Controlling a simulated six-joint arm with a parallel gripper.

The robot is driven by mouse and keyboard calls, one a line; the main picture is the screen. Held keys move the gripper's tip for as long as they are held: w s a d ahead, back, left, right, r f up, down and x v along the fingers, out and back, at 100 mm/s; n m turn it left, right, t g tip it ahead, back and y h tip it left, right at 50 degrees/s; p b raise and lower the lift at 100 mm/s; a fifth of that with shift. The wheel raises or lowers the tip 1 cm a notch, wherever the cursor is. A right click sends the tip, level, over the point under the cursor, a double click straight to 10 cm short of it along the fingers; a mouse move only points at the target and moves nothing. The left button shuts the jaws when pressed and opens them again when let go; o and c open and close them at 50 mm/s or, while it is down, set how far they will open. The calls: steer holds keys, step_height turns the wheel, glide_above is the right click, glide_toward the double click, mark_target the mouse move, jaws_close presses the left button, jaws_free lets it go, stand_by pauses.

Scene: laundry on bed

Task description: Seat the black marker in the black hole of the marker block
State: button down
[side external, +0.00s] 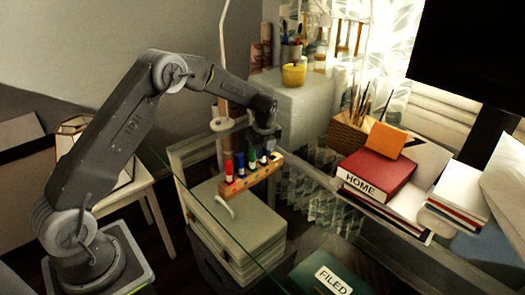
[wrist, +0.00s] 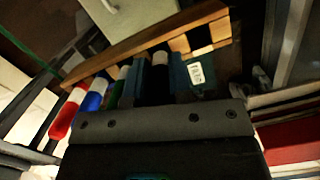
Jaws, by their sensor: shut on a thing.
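The wooden marker block (side external: 250,178) stands on the glass desk, and its edge also shows in the wrist view (wrist: 140,42). A red marker (side external: 229,168), a blue marker (side external: 240,168) and a green marker (side external: 252,160) stand upright in it, in a row. My gripper (side external: 266,143) points down at the block's right end, beside the green marker. It is shut on the black marker, whose pale band (wrist: 160,58) shows between the fingers in the wrist view. The marker's lower end and the black hole are hidden or too dark, so I cannot tell how deep it sits.
A green binder labelled FILED (side external: 328,275) lies in front. A red HOME book (side external: 376,178) on a stack and a wooden pot of brushes (side external: 350,132) stand to the right. A pale cabinet (side external: 305,105) with a yellow pot (side external: 294,75) is behind.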

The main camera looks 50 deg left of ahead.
steer(key=c, duration=1.3)
jaws_free()
steer(key=s+d+r+n, duration=0.2)
steer(key=r, duration=0.7)
steer(key=s+d+r+n, duration=0.1)
steer(key=s+d+r, duration=0.15)
steer(key=r, duration=0.65)
steer(key=s+d+r+n+t, duration=0.2)
steer(key=s+d+r+n, duration=0.3)
steer(key=s, duration=0.5)
steer(key=s+d+n+t, duration=0.1)
steer(key=s+n, duration=0.3)
steer(key=s, duration=0.2)
steer(key=s+d+n+t+h, duration=0.1)
steer(key=s+n, duration=0.3)
steer(key=s, duration=0.2)
steer(key=s+d+n+t, duration=0.1)
steer(key=s+d+n, duration=0.1)
steer(key=s+n, duration=0.2)
steer(key=shift+s+d+f+n, duration=0.1)
steer(key=shift+s+f+n, duration=0.1)
steer(key=shift+s, duration=0.55)
steer(key=shift+s+f+n, duration=0.1)
steer(key=shift+s+n, duration=0.1)
steer(key=shift+s, duration=0.55)
